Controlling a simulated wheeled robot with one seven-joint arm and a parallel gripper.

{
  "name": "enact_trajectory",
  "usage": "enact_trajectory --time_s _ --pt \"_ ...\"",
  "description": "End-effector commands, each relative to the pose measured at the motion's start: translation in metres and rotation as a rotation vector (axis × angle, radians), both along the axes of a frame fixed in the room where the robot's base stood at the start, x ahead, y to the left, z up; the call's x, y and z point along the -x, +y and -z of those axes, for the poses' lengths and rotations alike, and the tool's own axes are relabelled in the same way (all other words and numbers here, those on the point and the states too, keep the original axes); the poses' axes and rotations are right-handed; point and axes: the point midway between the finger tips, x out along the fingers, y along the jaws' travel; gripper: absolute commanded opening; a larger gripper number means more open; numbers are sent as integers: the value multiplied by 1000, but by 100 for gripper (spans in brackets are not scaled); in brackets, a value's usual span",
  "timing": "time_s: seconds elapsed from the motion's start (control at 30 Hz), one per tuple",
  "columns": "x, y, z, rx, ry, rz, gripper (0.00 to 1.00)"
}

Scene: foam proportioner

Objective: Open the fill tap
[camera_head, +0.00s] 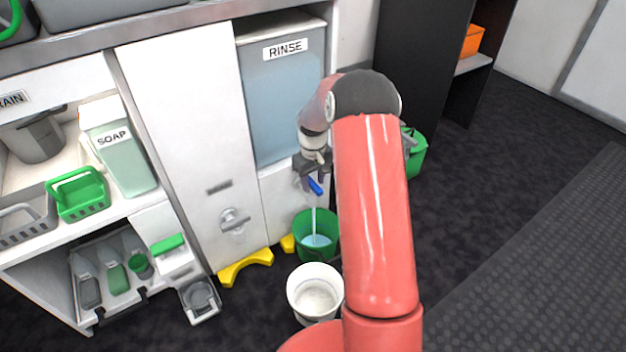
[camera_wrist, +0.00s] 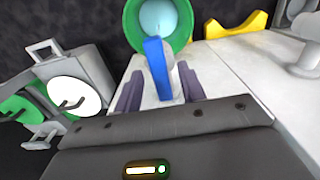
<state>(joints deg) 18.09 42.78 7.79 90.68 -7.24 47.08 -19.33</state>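A tap with a blue lever (camera_head: 315,186) sits low under the tank marked RINSE (camera_head: 283,95). A thin pale stream runs down from it into a green bucket (camera_head: 303,243) holding light blue liquid. My gripper (camera_head: 312,172) is at the tap, partly hidden by my arm. In the wrist view, the blue lever (camera_wrist: 156,66) stands between my two fingers (camera_wrist: 160,92). The fingers are apart, with a gap visible beside the lever, so the gripper looks open around it. The green bucket (camera_wrist: 188,40) is beyond the lever there.
A white bucket (camera_head: 315,288) stands in front of the green one. A grey valve (camera_head: 235,220) is on the white panel to the left. Yellow stands (camera_head: 245,266) lie on the floor. A shelf with a SOAP container (camera_head: 118,150) is at left. The floor at right is clear.

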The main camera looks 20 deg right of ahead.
Motion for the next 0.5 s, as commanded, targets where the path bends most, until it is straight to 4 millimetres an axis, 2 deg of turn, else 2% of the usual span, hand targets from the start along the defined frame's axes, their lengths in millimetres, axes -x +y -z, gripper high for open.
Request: enact_trajectory --time_s 0.3,0.5 --pt "-1 0 -50 0 -4 0 40" --pt "-1 0 -73 1 -2 -1 40"
